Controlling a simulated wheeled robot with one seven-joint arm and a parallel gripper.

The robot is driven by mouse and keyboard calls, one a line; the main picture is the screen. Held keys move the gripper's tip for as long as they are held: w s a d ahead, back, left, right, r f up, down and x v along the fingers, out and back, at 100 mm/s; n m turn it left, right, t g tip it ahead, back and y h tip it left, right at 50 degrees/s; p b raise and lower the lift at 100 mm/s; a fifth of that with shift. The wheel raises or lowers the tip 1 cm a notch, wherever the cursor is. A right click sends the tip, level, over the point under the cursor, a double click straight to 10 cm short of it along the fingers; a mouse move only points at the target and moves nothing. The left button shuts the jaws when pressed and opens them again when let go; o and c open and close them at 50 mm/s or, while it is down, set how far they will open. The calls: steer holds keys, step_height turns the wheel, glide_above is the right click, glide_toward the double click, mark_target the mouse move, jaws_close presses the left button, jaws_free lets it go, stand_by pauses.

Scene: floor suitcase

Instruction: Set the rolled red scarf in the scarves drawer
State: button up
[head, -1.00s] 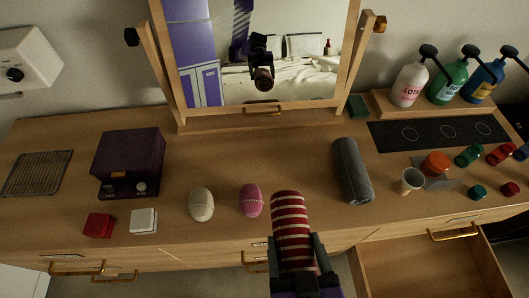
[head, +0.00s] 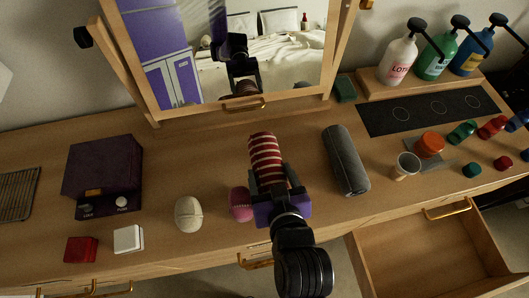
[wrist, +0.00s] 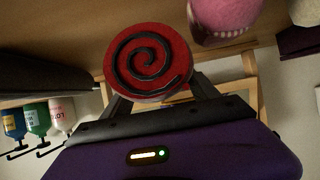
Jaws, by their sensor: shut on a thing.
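The rolled red scarf (head: 264,150) has red and cream stripes. Its end shows as a red and dark spiral in the wrist view (wrist: 148,62). My gripper (head: 268,183) is shut on the scarf and holds it over the dresser top, between a pink roll and a grey roll. I cannot tell if the scarf touches the top. An open wooden drawer (head: 402,280) with a brass handle is at the lower right; its visible inside looks empty. I see no label on it in this view.
The pink roll (head: 240,204) is close left of my gripper, with a cream roll (head: 188,214) beyond. The grey roll (head: 346,160) and a cup (head: 405,167) stand to the right. A mirror (head: 225,60) stands behind. Pump bottles (head: 400,58) and small coloured items fill the right side.

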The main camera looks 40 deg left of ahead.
mark_target(265, 151)
steer(key=w+a, duration=0.2)
steer(key=w+a+p, duration=0.1)
steer(key=w+a, duration=0.1)
steer(key=a, duration=0.1)
steer(key=shift+w, duration=0.15)
steer(key=shift+f+p, duration=0.3)
steer(key=shift+f, duration=1.45)
steer(key=shift+f, duration=0.15)
steer(key=o, duration=1.5)
